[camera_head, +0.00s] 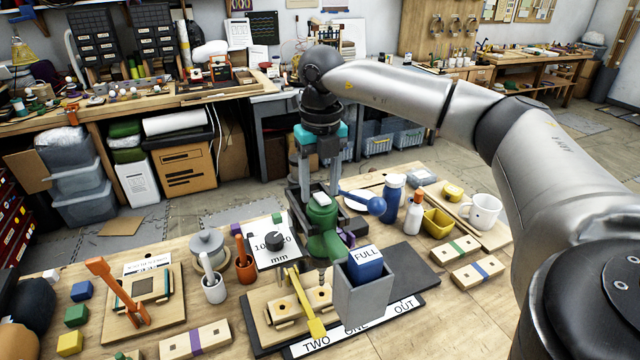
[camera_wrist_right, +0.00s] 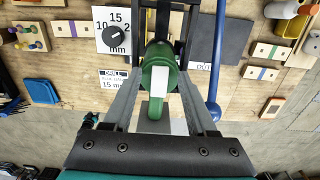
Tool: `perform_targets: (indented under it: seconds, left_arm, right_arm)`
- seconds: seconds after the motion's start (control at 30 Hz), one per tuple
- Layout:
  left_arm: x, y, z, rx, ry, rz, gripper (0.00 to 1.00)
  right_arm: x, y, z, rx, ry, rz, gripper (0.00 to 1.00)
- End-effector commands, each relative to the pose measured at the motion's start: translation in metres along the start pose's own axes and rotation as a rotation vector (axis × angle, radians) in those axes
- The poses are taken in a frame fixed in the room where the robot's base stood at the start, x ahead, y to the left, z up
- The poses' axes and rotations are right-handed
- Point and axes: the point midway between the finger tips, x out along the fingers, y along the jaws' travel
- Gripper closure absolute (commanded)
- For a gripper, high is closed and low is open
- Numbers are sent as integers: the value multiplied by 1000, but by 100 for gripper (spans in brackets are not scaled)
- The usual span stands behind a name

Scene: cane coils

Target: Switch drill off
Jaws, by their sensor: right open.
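The drill is a green machine (camera_head: 325,222) at the middle of the table, with a white patch on top and a blue ball-ended lever (camera_head: 372,204) to its right. My right gripper (camera_head: 318,192) points down over the drill head, with its jaws apart. In the right wrist view the green drill (camera_wrist_right: 158,85) shows between the two fingers of the gripper (camera_wrist_right: 161,65); whether they touch it I cannot tell. A dial plate marked in mm (camera_head: 262,256) with a black knob stands left of the drill. My left gripper is out of view.
A grey bin (camera_head: 360,300) with a blue FULL block (camera_head: 366,264) stands in front of the drill. A yellow lever (camera_head: 308,306), an orange lever (camera_head: 118,288), cups and a white mug (camera_head: 484,211) surround it. Bare wood shows at the front right.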

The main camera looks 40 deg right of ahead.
Motion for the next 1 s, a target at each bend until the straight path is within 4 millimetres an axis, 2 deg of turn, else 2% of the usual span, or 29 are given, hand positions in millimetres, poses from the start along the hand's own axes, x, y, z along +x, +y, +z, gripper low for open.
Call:
perform_targets:
  seconds: [0.17, 0.27, 0.63, 0.7, 0.83, 1.0]
  left_arm:
    - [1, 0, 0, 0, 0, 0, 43]
    - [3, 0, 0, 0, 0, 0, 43]
    - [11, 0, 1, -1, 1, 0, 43]
    - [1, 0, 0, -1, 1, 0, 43]
    - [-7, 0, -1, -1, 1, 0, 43]
    - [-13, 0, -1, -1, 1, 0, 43]
  right_arm:
    - [-5, 0, 0, 0, -1, 0, 43]
    - [-18, 0, 1, 0, -4, 1, 43]
    - [-106, 1, 0, 0, -5, 4, 43]
    - [-120, 0, 0, 1, -3, 0, 43]
    - [-138, 0, 0, 1, -3, 0, 43]
    - [-150, 0, 0, 0, -1, 0, 43]
